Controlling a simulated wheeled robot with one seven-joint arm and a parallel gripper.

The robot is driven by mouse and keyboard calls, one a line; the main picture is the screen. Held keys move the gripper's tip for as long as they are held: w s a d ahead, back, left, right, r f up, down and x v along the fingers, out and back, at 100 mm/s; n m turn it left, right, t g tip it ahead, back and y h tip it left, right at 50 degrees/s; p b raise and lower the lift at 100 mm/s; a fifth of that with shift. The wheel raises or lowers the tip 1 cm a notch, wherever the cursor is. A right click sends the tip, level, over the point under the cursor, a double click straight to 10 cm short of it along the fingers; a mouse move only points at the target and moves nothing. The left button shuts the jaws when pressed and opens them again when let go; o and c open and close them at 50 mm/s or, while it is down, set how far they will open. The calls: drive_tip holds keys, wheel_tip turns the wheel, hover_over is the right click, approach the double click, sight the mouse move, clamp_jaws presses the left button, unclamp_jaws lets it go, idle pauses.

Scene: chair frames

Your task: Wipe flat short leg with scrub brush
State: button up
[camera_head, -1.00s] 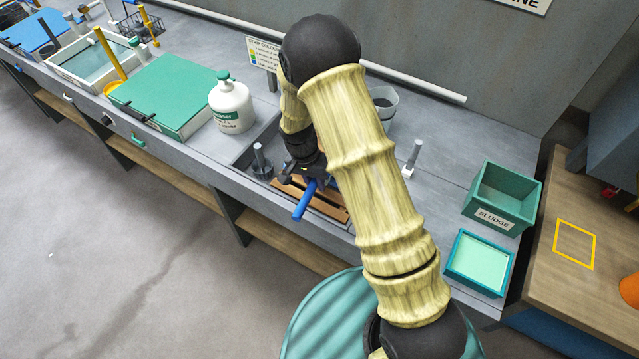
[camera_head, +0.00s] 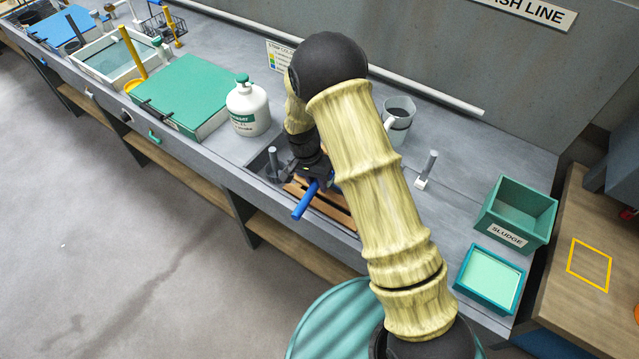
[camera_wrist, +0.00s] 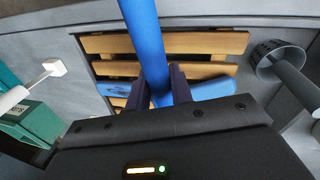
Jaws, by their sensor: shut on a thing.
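My gripper (camera_wrist: 160,82) is shut on a blue handle (camera_wrist: 145,35), which I take to be the scrub brush; the handle also shows in the head view (camera_head: 305,201). A flat blue part (camera_wrist: 210,90) lies just right of the fingers in the wrist view, probably the brush head. Behind it is a rack of tan wooden slats (camera_wrist: 215,43), set in the bench; it shows in the head view too (camera_head: 335,211). I cannot make out the flat short leg as a separate piece. My arm hides part of the rack in the head view.
A white bottle (camera_head: 247,112) stands left of the rack. A grey post in a dark cup (camera_head: 274,165) and a post with a white foot (camera_head: 427,170) flank it. A mug (camera_head: 398,118) stands behind. A sludge bin (camera_head: 515,212) and teal tray (camera_head: 490,280) are at right.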

idle(0.4)
drive_tip(key=shift+s+d, duration=0.1)
drive_tip(key=shift+d, duration=0.05)
drive_tip(key=shift+s+d+f, duration=0.15)
drive_tip(key=shift+s+d, duration=0.85)
drive_tip(key=shift+d, duration=0.3)
drive_tip(key=shift+s+d, duration=0.5)
drive_tip(key=shift+d, duration=0.2)
drive_tip(key=shift+s+d, duration=0.45)
drive_tip(key=shift+d, duration=0.25)
drive_tip(key=shift+s+d+b, duration=0.3)
drive_tip(key=shift+s+d, duration=0.75)
drive_tip(key=shift+d, duration=0.3)
